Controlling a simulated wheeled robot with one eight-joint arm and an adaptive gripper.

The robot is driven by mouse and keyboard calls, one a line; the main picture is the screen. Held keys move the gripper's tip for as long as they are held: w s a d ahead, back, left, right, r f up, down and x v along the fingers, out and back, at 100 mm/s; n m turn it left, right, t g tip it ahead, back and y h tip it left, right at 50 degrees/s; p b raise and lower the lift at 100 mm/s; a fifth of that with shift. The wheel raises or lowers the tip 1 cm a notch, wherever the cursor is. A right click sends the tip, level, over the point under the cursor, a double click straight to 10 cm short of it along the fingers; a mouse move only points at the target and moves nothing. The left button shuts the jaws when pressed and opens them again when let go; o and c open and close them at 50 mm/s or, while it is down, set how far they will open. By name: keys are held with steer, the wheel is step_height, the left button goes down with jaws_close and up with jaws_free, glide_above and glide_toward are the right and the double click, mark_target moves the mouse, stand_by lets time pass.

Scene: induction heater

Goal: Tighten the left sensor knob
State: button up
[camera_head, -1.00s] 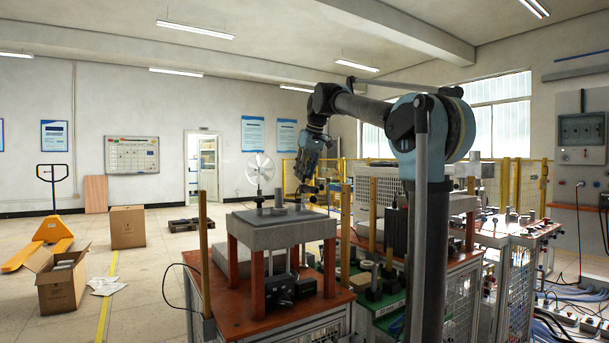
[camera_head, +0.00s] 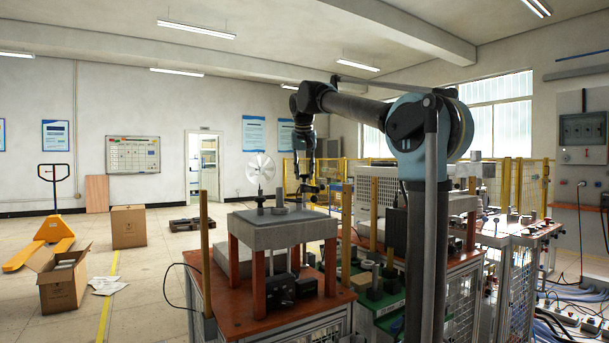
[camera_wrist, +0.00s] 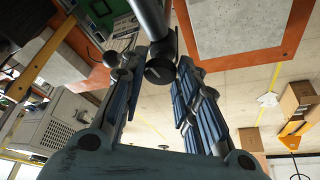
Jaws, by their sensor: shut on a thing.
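The knob is at the end of a grey rod (camera_wrist: 150,18) that enters from the top. A small ball-ended pin (camera_wrist: 111,60) sticks out left of the knob. In the head view the knob is too small to tell apart from the fingertips.
The grey slab (camera_head: 275,234) stands on orange legs on a bench, with small posts (camera_head: 279,198) on top. A green bench section (camera_head: 385,311) with dark parts is to its right. Cardboard boxes (camera_head: 129,227) and a yellow pallet jack (camera_head: 50,240) stand on the floor at left.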

steer(key=shift+a+m+h, duration=0.1)
steer(key=shift+m+h, duration=0.3)
steer(key=shift+m, duration=0.7)
steer(key=o, duration=1.1)
steer(key=shift+c, duration=0.2)
steer(key=v, duration=1.1)
steer(key=shift+r, duration=0.4)
steer(key=shift+s+a, duration=0.1)
steer(key=shift+s, duration=0.05)
